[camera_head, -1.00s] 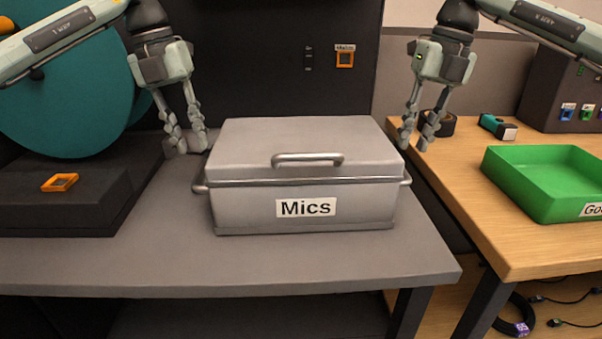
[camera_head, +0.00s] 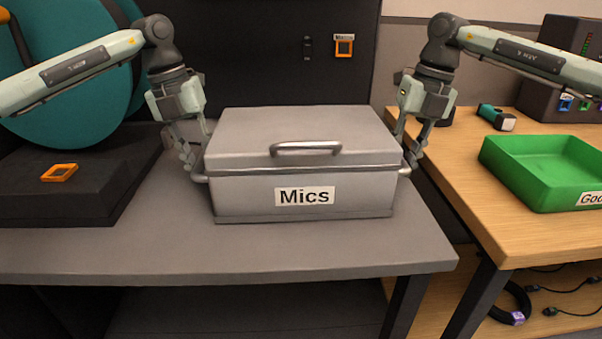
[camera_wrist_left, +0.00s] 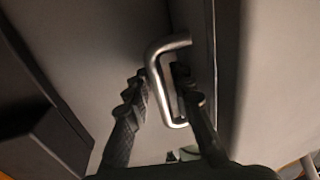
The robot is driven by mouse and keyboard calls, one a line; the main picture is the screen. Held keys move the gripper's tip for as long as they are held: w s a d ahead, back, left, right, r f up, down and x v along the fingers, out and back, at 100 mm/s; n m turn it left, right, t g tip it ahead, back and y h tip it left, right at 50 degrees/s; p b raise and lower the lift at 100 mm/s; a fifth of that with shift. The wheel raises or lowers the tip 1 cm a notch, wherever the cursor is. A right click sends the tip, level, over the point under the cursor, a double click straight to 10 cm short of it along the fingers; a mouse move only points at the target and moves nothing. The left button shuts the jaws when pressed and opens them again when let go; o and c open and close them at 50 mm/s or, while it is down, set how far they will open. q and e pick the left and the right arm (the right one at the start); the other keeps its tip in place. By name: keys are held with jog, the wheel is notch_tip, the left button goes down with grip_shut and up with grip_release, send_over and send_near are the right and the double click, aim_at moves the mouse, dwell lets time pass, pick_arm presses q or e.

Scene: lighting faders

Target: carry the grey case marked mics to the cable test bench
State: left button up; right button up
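The grey case (camera_head: 300,120) marked "Mics" stands flat on a grey table (camera_head: 250,255), its lid shut. It has a front handle and a metal handle on each side. My left gripper (camera_head: 197,158) is at the left side handle. In the left wrist view that side handle (camera_wrist_left: 154,80) lies between the fingers of my left gripper (camera_wrist_left: 160,85), one finger on each side of the bar, with a gap visible. My right gripper (camera_head: 408,158) is at the right side handle (camera_head: 405,171), its fingers apart; the case edge partly hides them, and contact cannot be told.
A wooden bench (camera_head: 480,215) stands right of the grey table across a narrow gap. It carries a green tray (camera_head: 535,170), a small teal-and-black item (camera_head: 496,117) and a dark box. A black block with an orange frame (camera_head: 59,173) is at left. Cables lie below the wooden bench.

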jog(key=shift+c, duration=0.2)
pick_arm(q)
grip_shut()
pick_arm(e)
grip_shut()
pick_arm(q)
jog(key=shift+w+r, duration=0.1)
jog(key=shift+r, duration=0.15)
pick_arm(e)
jog(key=shift+w+r, duration=0.1)
jog(key=shift+r, duration=0.1)
